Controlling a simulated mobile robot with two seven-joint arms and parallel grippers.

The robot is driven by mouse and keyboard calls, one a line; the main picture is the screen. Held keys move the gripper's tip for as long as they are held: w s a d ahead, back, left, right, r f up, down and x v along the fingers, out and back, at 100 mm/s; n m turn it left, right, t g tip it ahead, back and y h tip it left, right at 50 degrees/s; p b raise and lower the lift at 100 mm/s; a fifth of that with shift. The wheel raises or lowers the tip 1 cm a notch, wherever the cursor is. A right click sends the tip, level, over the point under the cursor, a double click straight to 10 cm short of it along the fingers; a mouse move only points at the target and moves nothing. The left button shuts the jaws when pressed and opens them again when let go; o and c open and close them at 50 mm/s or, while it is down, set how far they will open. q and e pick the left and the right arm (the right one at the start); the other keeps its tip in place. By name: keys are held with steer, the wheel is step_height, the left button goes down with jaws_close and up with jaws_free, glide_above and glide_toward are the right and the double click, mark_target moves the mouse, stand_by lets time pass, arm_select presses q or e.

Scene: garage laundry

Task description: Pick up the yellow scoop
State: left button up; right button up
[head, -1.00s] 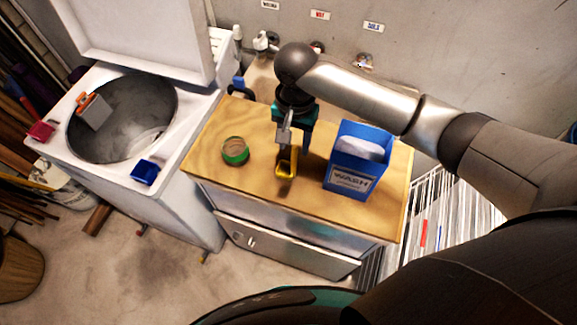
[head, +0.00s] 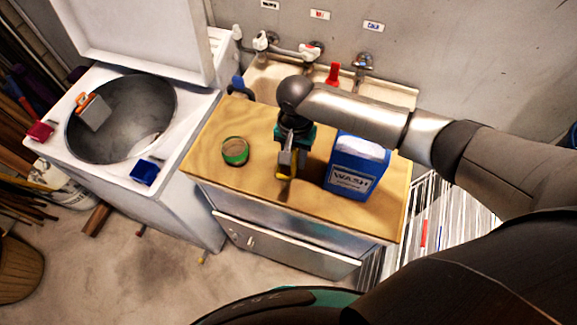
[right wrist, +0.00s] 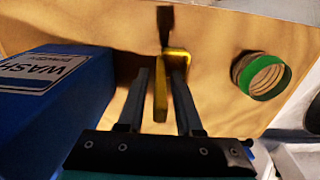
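The yellow scoop (head: 285,177) is at the wooden top of the cabinet, between the green ring-shaped item and the blue wash box. My right gripper (head: 288,167) is low over it and hides part of it in the head view. In the right wrist view, a yellow part of the scoop (right wrist: 160,101) stands between the two spread fingers of my right gripper (right wrist: 160,78). Gaps show on both sides, so the gripper is open and not closed on it. My left gripper is not in view.
The blue wash box (head: 351,187) stands close to the right of my gripper. The green-rimmed round item (head: 235,157) is to its left. An open white washer (head: 190,127) stands further left, and a sink with taps (head: 263,83) is behind. Bare wood lies around the ring.

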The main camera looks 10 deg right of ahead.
jaws_close()
stand_by(1.1)
